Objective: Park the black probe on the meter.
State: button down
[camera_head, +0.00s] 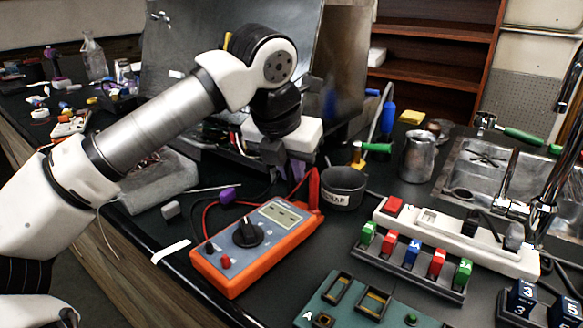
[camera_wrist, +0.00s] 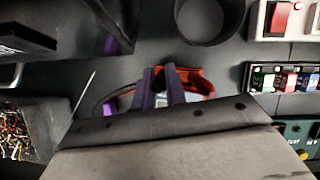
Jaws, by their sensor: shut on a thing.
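The orange multimeter (camera_head: 258,240) lies on the dark bench with its grey face, black dial and small display up. The red probe (camera_head: 314,190) stands upright at the meter's far right corner. My gripper (camera_head: 290,172), with purple fingers, hangs just beyond the meter's far end, left of the red probe. In the wrist view my gripper (camera_wrist: 165,88) has its fingers close together over the orange meter (camera_wrist: 190,78). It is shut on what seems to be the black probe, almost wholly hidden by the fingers. A dark lead runs up towards it.
A dark scrap cup (camera_head: 345,188) stands right of the red probe. A white power strip (camera_head: 455,240) and a row of coloured blocks (camera_head: 411,255) lie farther right. A purple piece (camera_head: 228,195) lies near the meter's left side. An opened machine stands behind the gripper.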

jog(key=c, duration=1.3)
grip_release()
jog(key=shift+c, duration=0.2)
jog(key=shift+r, duration=0.1)
jog(key=v, duration=1.3)
jog(key=shift+s+r+p, duration=0.2)
jog(key=shift+r+p, duration=0.1)
jog(key=shift+p, duration=0.05)
